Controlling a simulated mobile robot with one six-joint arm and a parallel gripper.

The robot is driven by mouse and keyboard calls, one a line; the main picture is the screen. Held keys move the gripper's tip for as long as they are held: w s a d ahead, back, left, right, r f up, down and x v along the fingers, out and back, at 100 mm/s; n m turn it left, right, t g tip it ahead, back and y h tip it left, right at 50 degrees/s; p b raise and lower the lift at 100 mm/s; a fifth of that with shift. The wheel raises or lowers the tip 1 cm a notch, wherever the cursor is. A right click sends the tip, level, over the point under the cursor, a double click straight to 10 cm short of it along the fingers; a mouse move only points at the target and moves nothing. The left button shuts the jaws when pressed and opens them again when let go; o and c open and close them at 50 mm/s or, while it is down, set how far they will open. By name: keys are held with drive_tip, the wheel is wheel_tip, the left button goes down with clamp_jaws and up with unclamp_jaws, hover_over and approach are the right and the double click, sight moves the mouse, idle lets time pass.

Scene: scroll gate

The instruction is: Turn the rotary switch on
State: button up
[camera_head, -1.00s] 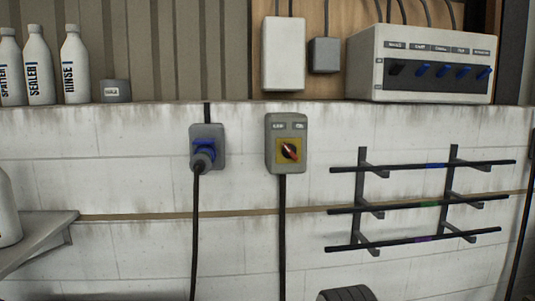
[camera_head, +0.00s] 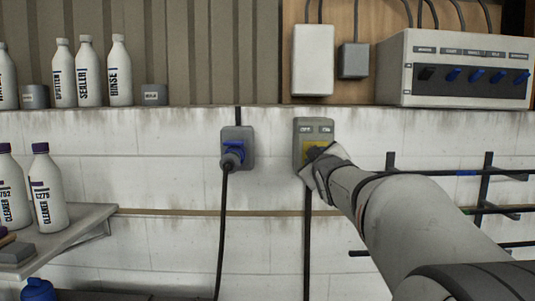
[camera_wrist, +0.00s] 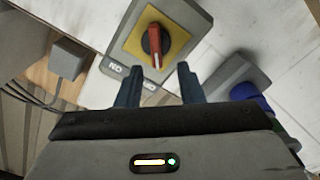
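The rotary switch is a grey box (camera_head: 314,128) on the white block wall, with a yellow plate and a red and black knob. In the head view my gripper (camera_head: 318,160) is in front of the lower part of the box and hides the knob. In the wrist view the knob (camera_wrist: 155,45) shows on its yellow plate (camera_wrist: 135,42), with the label side of the box nearest my fingers. My gripper (camera_wrist: 157,82) is open there, its two dark fingers apart with nothing between them. The fingertips look short of the knob; contact is not seen.
A grey socket with a blue plug (camera_head: 234,150) is left of the switch. A black rack (camera_head: 487,185) is on the right, partly behind my arm. A control box (camera_head: 455,70) with blue switches stands above. A shelf with bottles (camera_head: 47,190) is at left.

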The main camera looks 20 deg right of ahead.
drive_tip(key=x, duration=0.3)
drive_tip(key=p+x, duration=0.1)
drive_tip(key=x, duration=0.1)
drive_tip(key=shift+w+d, duration=0.3)
drive_tip(key=shift+d, duration=0.1)
drive_tip(key=shift+f, duration=0.1)
clamp_jaws()
drive_tip(key=shift+a, duration=0.1)
